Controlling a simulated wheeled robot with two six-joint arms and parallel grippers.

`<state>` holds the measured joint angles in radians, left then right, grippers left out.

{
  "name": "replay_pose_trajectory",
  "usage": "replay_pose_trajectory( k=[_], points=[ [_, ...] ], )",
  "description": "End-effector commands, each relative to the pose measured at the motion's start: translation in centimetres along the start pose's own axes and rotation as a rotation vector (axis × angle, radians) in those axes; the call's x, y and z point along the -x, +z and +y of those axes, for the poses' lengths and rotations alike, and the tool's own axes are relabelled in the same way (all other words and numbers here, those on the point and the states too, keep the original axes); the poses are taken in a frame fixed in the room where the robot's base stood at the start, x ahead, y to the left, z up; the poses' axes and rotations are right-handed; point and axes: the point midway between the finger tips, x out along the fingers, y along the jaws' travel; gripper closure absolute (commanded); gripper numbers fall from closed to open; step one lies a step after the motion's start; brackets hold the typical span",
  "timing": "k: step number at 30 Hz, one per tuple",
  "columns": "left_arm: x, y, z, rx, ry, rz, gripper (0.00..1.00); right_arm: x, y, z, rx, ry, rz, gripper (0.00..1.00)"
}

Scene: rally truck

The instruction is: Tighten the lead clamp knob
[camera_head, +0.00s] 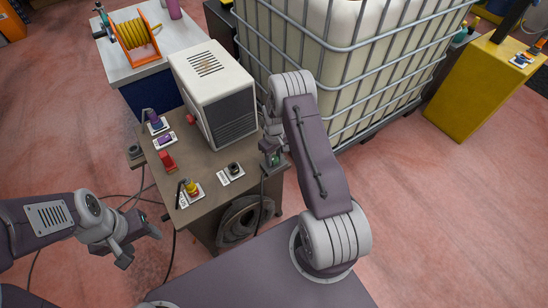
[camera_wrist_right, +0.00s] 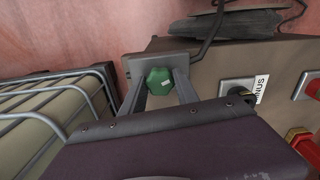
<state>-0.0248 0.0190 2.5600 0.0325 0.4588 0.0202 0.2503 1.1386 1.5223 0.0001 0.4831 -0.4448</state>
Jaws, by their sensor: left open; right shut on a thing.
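The lead clamp knob is a green faceted knob with a pale mark on top (camera_wrist_right: 158,80); it sits against a grey bracket (camera_wrist_right: 178,58) at the bench edge in the right wrist view. My right gripper (camera_wrist_right: 159,92) has a finger on each side of the knob and is shut on it. In the head view, my right gripper (camera_head: 272,150) is at the right edge of the bench (camera_head: 205,215), and a bit of green shows there. My left gripper (camera_head: 142,247) is open and empty, in front and left of the bench, over the floor.
A white vented box (camera_head: 213,90) stands on the bench. Red (camera_head: 168,161), yellow (camera_head: 192,186) and black (camera_head: 234,168) fittings with labels sit on the bench top. A caged tank (camera_head: 345,60) stands behind my right arm. A cable hangs down the bench front. Floor at right is clear.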

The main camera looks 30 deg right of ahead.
Motion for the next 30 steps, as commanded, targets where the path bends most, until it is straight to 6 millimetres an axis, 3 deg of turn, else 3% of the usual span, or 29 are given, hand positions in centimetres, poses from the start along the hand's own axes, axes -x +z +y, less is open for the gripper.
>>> replay_pose_trajectory(
  k=[30],
  points=[
    [-0.29, 0.03, -0.01, 0.0, 0.0, 0.0, 0.43, 0.4, -0.44, 0.25, -0.962, 0.0, 0.015, 1.0]
  ],
)
